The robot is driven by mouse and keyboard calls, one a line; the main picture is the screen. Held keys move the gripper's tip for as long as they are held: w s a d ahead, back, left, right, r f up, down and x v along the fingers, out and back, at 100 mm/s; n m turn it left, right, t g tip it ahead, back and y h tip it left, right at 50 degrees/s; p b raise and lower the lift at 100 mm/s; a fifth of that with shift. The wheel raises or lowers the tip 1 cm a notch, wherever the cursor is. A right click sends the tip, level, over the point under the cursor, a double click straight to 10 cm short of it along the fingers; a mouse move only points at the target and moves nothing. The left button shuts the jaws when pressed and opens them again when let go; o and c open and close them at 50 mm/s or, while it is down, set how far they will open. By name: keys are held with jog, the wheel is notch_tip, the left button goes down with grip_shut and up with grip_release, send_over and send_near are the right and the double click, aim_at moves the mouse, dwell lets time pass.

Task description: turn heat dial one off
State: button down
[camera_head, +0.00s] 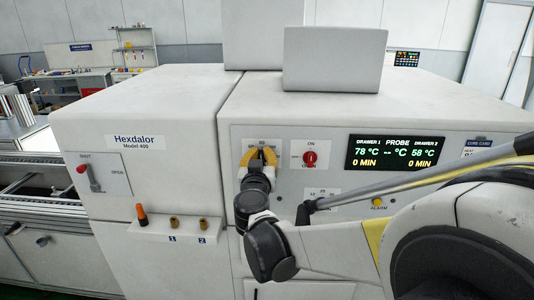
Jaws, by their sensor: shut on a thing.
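My gripper (262,154), with yellow fingers, is at the front panel of the white Hexdalor machine (285,105). Its fingers are closed around a dial on the left part of this panel. The fingers and wrist hide most of that dial, so its pointer cannot be read. Part of its label plate (244,143) shows around the fingers. A second dial plate (322,191) is lower right, mostly covered by my arm. The display (395,151) reads drawer 1 78 °C, drawer 2 58 °C, both 0 MIN, and no probe value.
A red ON switch (309,158) is close right of my gripper. A yellow alarm button (377,202) is farther right. An orange-handled tool (142,214) and two brass pieces (174,222) stand on a ledge lower left. A red-knobbed lever (88,177) is at far left.

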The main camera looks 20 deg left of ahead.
jog(key=n, duration=0.4)
jog(key=shift+s+a+f, duration=0.1)
jog(key=shift+a, duration=0.25)
jog(key=shift+s+a+f+n+b, duration=0.1)
jog(key=shift+a+f+n+b, duration=0.2)
jog(key=shift+n, duration=1.85)
jog(key=shift+w+a+f+n+b, duration=0.1)
jog(key=shift+f+n+b, duration=0.25)
jog(key=shift+n, duration=1.85)
jog(key=shift+s+a+f+n+b, duration=0.15)
jog(key=shift+f+n+b, duration=0.2)
jog(key=shift+n, duration=1.8)
jog(key=shift+r, duration=0.1)
jog(key=c, duration=1.5)
grip_release()
jog(key=shift+o, duration=0.2)
